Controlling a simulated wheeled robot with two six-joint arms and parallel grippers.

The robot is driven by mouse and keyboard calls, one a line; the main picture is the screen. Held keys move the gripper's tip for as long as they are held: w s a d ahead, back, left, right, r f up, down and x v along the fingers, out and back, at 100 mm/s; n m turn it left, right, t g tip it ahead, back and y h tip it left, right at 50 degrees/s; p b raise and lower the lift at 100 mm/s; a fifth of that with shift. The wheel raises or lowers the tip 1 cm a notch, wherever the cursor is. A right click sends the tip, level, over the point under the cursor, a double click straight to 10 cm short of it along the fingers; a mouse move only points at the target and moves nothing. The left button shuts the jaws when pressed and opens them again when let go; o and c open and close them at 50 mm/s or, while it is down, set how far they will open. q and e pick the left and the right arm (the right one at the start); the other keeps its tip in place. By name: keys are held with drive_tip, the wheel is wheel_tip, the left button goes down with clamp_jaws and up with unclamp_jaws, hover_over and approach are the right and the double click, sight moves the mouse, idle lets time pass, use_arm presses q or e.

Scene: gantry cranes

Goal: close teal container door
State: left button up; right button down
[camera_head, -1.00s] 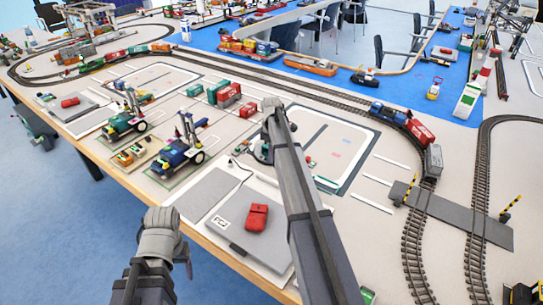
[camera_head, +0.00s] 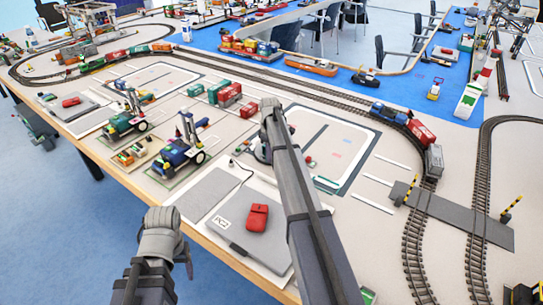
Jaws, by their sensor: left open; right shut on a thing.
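A teal container (camera_head: 217,91) stands on the table beside red containers, left of my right arm's bend. Its door cannot be made out at this size. My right gripper (camera_head: 261,152) points down at the table, right of and nearer than the container, partly hidden by my own forearm. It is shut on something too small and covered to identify. My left gripper (camera_head: 184,256) is open and empty, low in front of the table's near edge.
A red toy car (camera_head: 257,217) sits on a grey pad close to my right arm. A blue wheeled vehicle (camera_head: 177,154) stands to the left. Red containers (camera_head: 230,96) stand close by the teal one. Railway track curves behind, with a train (camera_head: 420,133) at right.

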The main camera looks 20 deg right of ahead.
drive_tip(key=m, duration=0.2)
drive_tip(key=w+a+m, duration=0.1)
drive_tip(key=m, duration=0.1)
drive_tip(key=shift+a+m, duration=0.1)
drive_tip(key=shift+m, duration=0.2)
drive_tip(key=m, duration=0.3)
drive_tip(key=w+m, duration=0.1)
drive_tip(key=shift+w+a+m, duration=0.1)
drive_tip(key=shift+a+m, duration=0.2)
drive_tip(key=m, duration=0.2)
drive_tip(key=w+m, duration=0.1)
drive_tip(key=m, duration=0.1)
drive_tip(key=shift+w+m, duration=0.15)
drive_tip(key=shift+m, duration=0.15)
drive_tip(key=m, duration=0.2)
drive_tip(key=w+m, duration=0.1)
drive_tip(key=m, duration=0.1)
drive_tip(key=shift+w+d+m, duration=0.15)
drive_tip(key=shift+m, duration=0.45)
drive_tip(key=c, duration=1)
unclamp_jaws()
drive_tip(key=shift+o, duration=0.2)
